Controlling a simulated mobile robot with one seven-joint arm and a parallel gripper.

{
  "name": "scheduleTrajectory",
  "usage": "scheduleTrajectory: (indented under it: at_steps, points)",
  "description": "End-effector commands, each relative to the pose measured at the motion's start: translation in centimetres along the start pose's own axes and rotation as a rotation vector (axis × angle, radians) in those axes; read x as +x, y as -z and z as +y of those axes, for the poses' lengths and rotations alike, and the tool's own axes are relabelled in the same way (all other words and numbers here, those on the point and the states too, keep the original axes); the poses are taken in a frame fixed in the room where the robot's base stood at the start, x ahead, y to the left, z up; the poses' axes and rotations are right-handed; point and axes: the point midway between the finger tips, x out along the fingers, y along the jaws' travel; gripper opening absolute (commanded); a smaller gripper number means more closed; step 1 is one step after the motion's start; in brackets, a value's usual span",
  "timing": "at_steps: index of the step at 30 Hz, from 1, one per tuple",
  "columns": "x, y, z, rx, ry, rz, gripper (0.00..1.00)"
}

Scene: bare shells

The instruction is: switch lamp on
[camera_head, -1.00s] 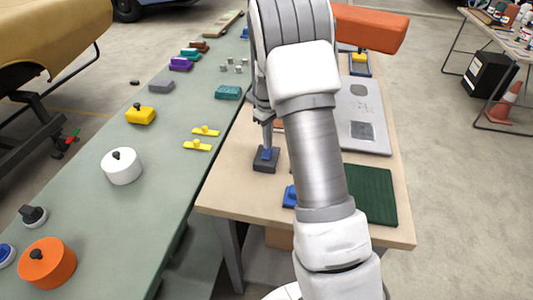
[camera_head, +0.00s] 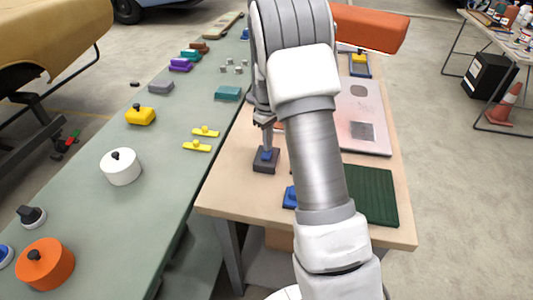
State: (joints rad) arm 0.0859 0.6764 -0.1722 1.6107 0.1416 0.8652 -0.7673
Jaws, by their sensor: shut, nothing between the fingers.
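A dark grey switch box (camera_head: 265,166) with a blue button (camera_head: 266,156) on top stands at the left side of the wooden table. My gripper (camera_head: 267,146) is shut and empty, pointing down with its fingertips at the blue button; they appear to touch it. My arm hides part of the gripper. An orange lamp head (camera_head: 368,28) hangs over the back of the table, with a bright lower edge. A pinkish glow lies on the grey plate (camera_head: 363,105) beneath it. The lamp's stand is hidden behind my arm.
A dark green mat (camera_head: 370,195) and a partly hidden blue piece (camera_head: 290,197) lie at the front of the wooden table (camera_head: 240,200). The green bench (camera_head: 150,190) on the left carries several coloured blocks and knobs. A yellow-topped blue piece (camera_head: 359,60) stands at the back.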

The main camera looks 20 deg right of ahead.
Motion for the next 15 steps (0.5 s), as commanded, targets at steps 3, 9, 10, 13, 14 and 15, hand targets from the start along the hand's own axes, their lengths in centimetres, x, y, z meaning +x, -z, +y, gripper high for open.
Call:
scheduleTrajectory:
  at_steps: [3, 9, 10, 13, 14, 15]
  points:
    - [-0.7, -0.1, -0.1, 0.000, 0.002, -0.002, 0.00]
    - [-2.4, -0.1, 0.0, 0.000, 0.001, -0.002, 0.00]
    - [-2.6, -0.1, 0.0, 0.000, 0.001, -0.002, 0.00]
    - [-3.5, -0.1, 0.0, 0.000, 0.001, -0.002, 0.00]
    - [-3.7, -0.1, 0.0, 0.001, 0.001, -0.002, 0.00]
    - [-4.0, -0.1, 0.0, 0.001, 0.001, -0.002, 0.00]
